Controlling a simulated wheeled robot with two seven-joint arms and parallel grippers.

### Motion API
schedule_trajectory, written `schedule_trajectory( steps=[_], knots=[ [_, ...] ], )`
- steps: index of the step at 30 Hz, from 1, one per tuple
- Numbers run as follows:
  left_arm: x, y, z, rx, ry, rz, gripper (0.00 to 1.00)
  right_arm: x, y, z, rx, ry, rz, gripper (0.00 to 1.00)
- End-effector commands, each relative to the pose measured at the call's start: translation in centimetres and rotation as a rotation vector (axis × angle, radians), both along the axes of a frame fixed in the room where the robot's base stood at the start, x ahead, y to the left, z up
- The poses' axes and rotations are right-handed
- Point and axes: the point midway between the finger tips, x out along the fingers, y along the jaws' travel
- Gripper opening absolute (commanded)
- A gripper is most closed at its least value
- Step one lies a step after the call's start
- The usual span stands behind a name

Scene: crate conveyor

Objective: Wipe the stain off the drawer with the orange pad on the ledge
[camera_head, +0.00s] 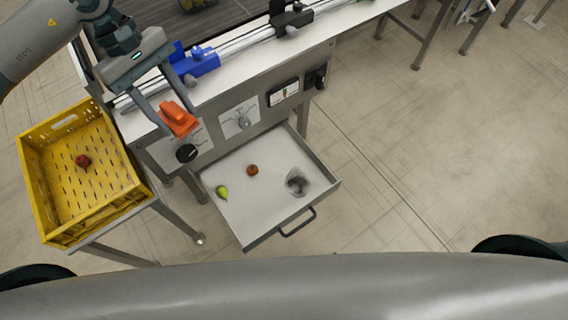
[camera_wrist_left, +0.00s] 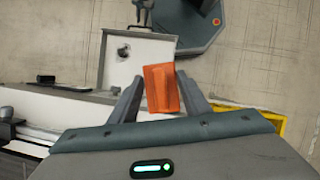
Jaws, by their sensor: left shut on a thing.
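My left gripper (camera_head: 172,122) is shut on the orange pad (camera_head: 179,117) and holds it over the front edge of the ledge (camera_head: 140,128). In the left wrist view the pad (camera_wrist_left: 162,88) sits between the two fingers. The drawer (camera_head: 224,176) is pulled open, to the lower right of the pad. A dark grey stain (camera_head: 297,183) lies on the right part of its floor. The gripper and pad are apart from the drawer. In the left wrist view the stain (camera_wrist_left: 124,50) shows near the drawer's far side. My right gripper is not in view.
A green pear (camera_head: 222,192) and a brown-orange round fruit (camera_head: 252,170) lie in the drawer. A yellow crate (camera_head: 38,190) with a red fruit (camera_head: 83,161) stands at left. A blue fixture (camera_head: 195,66) and rail run along the ledge. The drawer's handle (camera_head: 299,222) sticks out in front.

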Motion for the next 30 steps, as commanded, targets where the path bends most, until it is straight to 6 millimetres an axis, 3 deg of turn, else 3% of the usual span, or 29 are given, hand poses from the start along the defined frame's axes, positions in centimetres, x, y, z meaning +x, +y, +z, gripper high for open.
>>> schedule_trajectory(
  steps=[6,13,19,30],
  knots=[
    [0.0,0.4,-1.1,0.003,-0.001,-0.399,0.25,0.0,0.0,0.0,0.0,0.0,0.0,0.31],
    [0.0,1.1,-1.8,0.002,-0.002,-0.716,0.25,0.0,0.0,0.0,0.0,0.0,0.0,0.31],
    [0.0,1.4,-2.1,0.0,-0.002,-0.819,0.25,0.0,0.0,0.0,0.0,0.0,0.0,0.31],
    [-0.1,1.4,-2.1,-0.002,-0.003,-0.825,0.25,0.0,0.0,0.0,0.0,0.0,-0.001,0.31]
  ],
)
